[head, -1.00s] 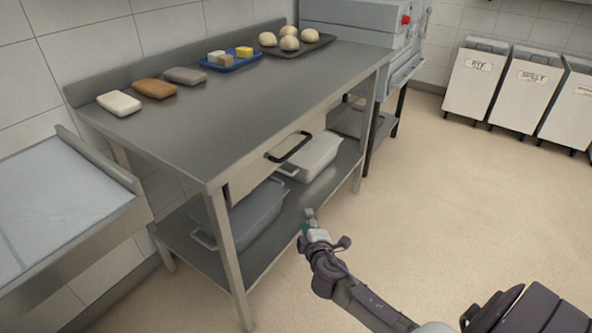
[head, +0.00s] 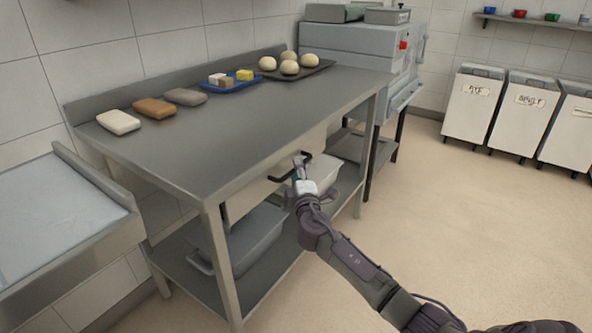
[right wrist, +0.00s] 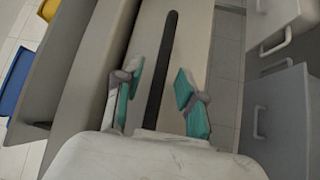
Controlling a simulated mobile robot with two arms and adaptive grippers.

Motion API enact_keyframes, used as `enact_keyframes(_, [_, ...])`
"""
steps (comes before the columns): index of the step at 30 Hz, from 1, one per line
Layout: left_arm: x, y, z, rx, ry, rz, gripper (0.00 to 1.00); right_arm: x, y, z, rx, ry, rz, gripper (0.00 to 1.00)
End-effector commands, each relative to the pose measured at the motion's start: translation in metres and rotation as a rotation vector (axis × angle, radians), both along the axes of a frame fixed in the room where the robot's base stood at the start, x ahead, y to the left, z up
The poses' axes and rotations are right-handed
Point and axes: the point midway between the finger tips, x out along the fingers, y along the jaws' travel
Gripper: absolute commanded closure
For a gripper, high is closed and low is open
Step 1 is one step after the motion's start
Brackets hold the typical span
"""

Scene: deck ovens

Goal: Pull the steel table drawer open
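The steel table (head: 230,120) has a drawer (head: 250,192) under its top, its front about flush with the table edge. The drawer's dark bar handle (head: 276,178) is partly hidden by my right gripper (head: 301,168) in the head view. In the right wrist view, the handle (right wrist: 158,85) runs lengthwise between the two teal fingers of my right gripper (right wrist: 157,80). The fingers are apart, with gaps between them and the bar. The drawer front (right wrist: 192,50) lies behind the handle. My left gripper is in neither view.
Grey tubs (head: 254,240) stand on the lower shelf under the drawer. Dough pieces, a blue tray (head: 232,86) and a dark tray (head: 318,68) are on the tabletop. An oven (head: 372,48) stands behind. The floor (head: 450,230) to the right is clear.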

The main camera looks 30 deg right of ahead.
Motion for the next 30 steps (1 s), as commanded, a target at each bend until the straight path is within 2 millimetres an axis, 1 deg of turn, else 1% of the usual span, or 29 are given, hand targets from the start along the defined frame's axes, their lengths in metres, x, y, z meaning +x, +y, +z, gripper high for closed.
enact_keyframes(1, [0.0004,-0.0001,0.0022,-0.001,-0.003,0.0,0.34,0.005,-0.0023,0.0003,-0.001,0.0,-0.001,0.61])
enact_keyframes(4, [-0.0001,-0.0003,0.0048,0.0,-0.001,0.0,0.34,0.0105,-0.0043,0.0012,0.0,0.0,0.0,0.61])
enact_keyframes(13, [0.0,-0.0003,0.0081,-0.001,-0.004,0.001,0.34,0.0127,-0.0051,0.0015,0.0,0.001,0.001,0.61])
enact_keyframes(14, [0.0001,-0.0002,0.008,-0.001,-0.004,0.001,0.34,0.0127,-0.0051,0.0015,0.0,0.001,0.001,0.62])
enact_keyframes(18, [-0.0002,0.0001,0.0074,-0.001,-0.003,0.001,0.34,0.0126,-0.0051,0.0014,0.0,0.001,0.001,0.86])
enact_keyframes(21, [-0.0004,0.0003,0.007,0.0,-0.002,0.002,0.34,0.0125,-0.0052,0.0014,0.0,0.001,0.0,1.0])
enact_keyframes(30, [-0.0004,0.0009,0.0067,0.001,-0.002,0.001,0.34,0.0124,-0.005,0.0011,0.0,0.001,0.0,1.0])
